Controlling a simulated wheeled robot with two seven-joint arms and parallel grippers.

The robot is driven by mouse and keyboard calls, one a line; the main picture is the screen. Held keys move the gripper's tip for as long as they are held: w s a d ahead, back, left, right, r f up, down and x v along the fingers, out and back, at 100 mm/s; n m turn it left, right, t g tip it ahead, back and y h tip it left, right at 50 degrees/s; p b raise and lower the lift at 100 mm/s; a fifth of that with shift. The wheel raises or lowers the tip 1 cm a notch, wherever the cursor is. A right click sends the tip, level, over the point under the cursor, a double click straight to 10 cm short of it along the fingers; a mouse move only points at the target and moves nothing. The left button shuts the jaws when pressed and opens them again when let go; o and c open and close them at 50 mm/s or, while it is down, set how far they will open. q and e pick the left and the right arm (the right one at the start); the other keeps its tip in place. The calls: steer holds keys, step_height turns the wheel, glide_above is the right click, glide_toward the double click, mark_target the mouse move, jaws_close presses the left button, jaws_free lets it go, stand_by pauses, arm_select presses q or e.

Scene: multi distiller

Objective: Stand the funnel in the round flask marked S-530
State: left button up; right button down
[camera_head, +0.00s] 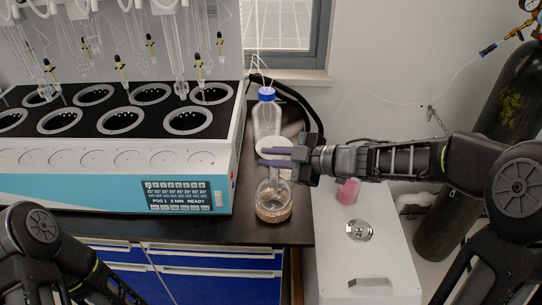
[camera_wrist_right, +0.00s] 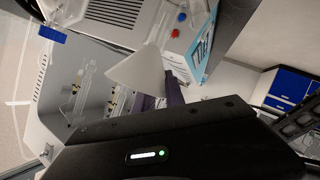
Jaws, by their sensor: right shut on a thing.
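The white cone-shaped funnel (camera_head: 274,144) is held in my right gripper (camera_head: 262,157), between its purple fingers. It also shows in the right wrist view (camera_wrist_right: 138,70), wide and pale beside the fingers. The round clear flask (camera_head: 272,192) stands on a cork ring near the front of the dark bench. In the head view the gripper and funnel appear just behind and above the flask's neck, and the fingers partly hide that area. I cannot tell whether the funnel's stem touches the flask. No S-530 mark is readable. Only links of my left arm show at lower left; its gripper is out of view.
A clear bottle with a blue cap (camera_head: 266,95) and tubing stands behind the funnel. The multi-position distiller (camera_head: 120,190) fills the left of the bench. A white cabinet (camera_head: 370,255) with a pink vessel (camera_head: 348,191) stands right, beside a dark gas cylinder (camera_head: 492,130).

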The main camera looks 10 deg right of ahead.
steer(key=c, duration=1.3)
jaws_free()
steer(key=v, duration=0.7)
steer(key=shift+s+d, duration=0.2)
steer(key=shift+d, duration=0.15)
